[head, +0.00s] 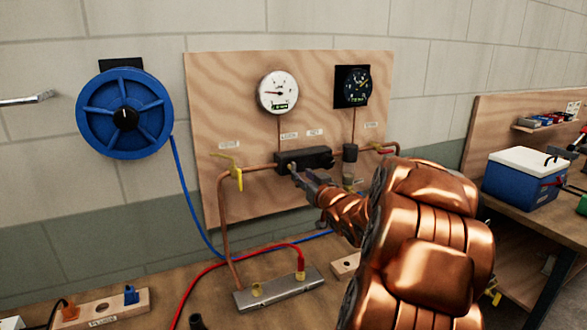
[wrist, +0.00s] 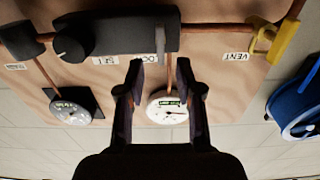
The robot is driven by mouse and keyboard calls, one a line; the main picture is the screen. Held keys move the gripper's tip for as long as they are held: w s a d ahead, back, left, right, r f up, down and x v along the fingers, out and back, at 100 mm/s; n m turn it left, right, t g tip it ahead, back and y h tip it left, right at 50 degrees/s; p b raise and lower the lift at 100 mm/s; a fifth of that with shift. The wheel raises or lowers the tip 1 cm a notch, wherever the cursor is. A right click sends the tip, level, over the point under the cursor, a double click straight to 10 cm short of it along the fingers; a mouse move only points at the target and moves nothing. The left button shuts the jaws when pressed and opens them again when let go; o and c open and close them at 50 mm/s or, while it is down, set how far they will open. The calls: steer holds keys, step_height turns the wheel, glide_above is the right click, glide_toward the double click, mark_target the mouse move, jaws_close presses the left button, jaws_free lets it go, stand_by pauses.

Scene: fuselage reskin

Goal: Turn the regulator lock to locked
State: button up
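The regulator (head: 318,156) is a black block on the plywood panel, with copper pipes at its sides. In the wrist view, which is upside down, the regulator (wrist: 120,34) has a round black knob (wrist: 68,46) toward its left end. The lock label (wrist: 151,59), partly hidden by a finger, and the set label (wrist: 104,61) sit beside the block. In the head view my gripper (head: 303,173) is at the regulator's lower left; contact is unclear.
A white gauge (head: 278,92) and a black gauge (head: 353,86) are above the regulator. A yellow vent valve (head: 236,175) is at left, near a blue hose reel (head: 124,113). A metal manifold (head: 279,288) with a red hose lies on the bench below.

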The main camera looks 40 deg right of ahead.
mark_target(295, 170)
steer(key=shift+p+x, duration=1)
steer(key=shift+x, duration=2.4)
steer(key=shift+c, duration=0.2)
jaws_close()
